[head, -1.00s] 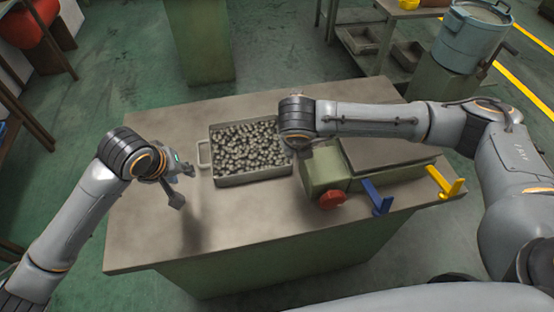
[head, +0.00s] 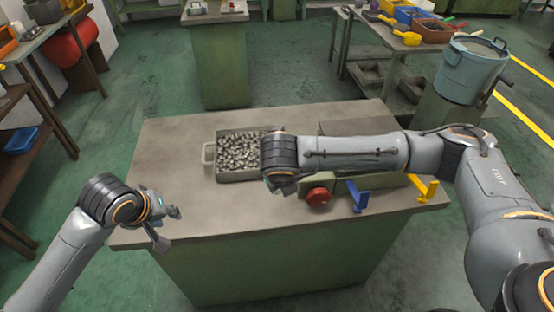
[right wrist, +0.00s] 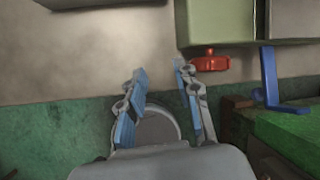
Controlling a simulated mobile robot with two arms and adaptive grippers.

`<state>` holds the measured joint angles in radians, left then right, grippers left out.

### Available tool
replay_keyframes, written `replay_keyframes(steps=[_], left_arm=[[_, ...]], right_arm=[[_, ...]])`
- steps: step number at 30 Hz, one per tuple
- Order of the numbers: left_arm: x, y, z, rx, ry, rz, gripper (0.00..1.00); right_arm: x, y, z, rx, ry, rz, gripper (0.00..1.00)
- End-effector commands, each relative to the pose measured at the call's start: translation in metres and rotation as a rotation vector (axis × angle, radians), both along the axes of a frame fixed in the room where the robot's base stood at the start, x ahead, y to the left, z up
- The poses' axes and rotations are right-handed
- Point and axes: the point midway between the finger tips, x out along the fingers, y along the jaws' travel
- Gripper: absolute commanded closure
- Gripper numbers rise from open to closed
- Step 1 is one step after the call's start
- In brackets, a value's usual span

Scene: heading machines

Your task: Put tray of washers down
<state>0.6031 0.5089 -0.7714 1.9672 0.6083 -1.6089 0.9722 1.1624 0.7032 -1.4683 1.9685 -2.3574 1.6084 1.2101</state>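The grey metal tray (head: 236,178) of washers (head: 242,152) rests flat on the worktable (head: 170,140), left of the green machine. Its left handle (head: 208,154) is free, and my right arm covers its right end. My left gripper (head: 171,229) is open and empty at the table's front left, apart from the tray. My right gripper (right wrist: 159,68) is open and empty in the right wrist view, near the table's front edge. In the head view it is mostly hidden under its wrist.
The green machine has a red knob (head: 318,196), a blue lever (head: 357,195) and a yellow lever (head: 423,188) at the table's front right. A blue-grey drum (head: 468,72) stands behind right. A second workbench (head: 218,60) stands behind. The table's left side is clear.

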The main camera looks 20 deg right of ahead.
Motion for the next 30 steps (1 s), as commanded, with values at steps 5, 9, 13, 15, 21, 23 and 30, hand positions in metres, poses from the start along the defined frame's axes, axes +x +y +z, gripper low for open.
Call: replay_keyframes(steps=[5,9,13,15,21,23,30], left_arm=[[0.0,0.0,0.0,0.0,0.0,0.0,0.68],[0.0,0.0,0.0,0.0,0.0,0.0,0.68],[0.0,0.0,0.0,0.0,0.0,0.0,0.68],[0.0,0.0,0.0,0.0,0.0,0.0,0.68],[0.0,0.0,0.0,0.0,0.0,0.0,0.68],[0.0,0.0,0.0,0.0,0.0,0.0,0.68],[0.0,0.0,0.0,0.0,0.0,0.0,0.68]], right_arm=[[-0.01,0.008,0.031,0.003,-0.005,0.001,0.68],[-0.02,0.014,0.059,0.002,-0.005,0.001,0.68],[-0.029,0.019,0.081,0.001,-0.005,-0.001,0.68],[-0.032,0.021,0.09,0.001,-0.005,-0.002,0.68],[-0.037,0.023,0.102,-0.001,-0.004,-0.005,0.68],[-0.038,0.023,0.103,0.0,-0.003,-0.005,0.68],[-0.037,0.023,0.103,0.0,-0.003,-0.005,0.68]])
